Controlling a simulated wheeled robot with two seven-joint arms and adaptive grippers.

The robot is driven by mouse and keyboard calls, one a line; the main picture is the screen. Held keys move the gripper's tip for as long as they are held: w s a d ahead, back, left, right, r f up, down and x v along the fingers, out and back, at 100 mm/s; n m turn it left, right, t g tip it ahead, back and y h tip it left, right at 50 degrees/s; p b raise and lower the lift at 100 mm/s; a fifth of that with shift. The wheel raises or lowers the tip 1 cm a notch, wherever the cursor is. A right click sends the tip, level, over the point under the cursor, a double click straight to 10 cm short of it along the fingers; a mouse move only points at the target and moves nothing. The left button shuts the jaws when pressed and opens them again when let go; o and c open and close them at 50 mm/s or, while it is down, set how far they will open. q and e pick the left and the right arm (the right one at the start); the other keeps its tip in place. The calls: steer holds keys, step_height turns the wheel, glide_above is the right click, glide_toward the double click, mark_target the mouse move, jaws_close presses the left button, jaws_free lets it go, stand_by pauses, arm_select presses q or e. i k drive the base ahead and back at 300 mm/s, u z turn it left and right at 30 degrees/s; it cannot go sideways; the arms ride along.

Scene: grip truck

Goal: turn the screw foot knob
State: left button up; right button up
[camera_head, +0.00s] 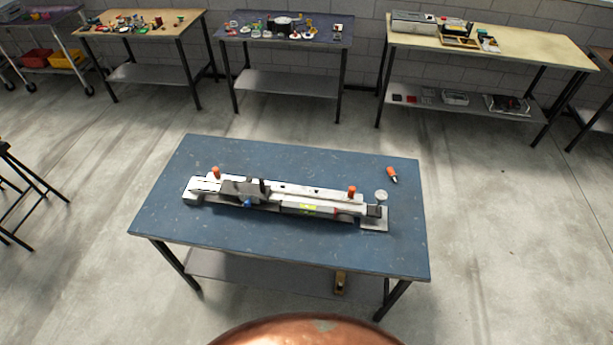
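A long white and grey metal device, likely the grip truck (320,196), lies across the blue-topped table (290,155). A pale round knob (381,195) stands at its right end, above a flat grey plate (374,225). Two orange knobs stick up from the device, one at the left (216,172) and one at the right (351,191). A small blue knob (247,203) sits at its front, left of the middle. I cannot tell for certain which is the screw foot knob. Neither of my grippers is in view, and nothing touches the device.
An orange-handled tool (392,174) lies near the table's back right corner. The rest of the tabletop is clear. Workbenches with small items stand along the back wall, including a pale one (535,48). Open concrete floor surrounds the table. A black stand (25,190) is at far left.

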mark_target(381, 197)
steer(key=z, duration=1.1)
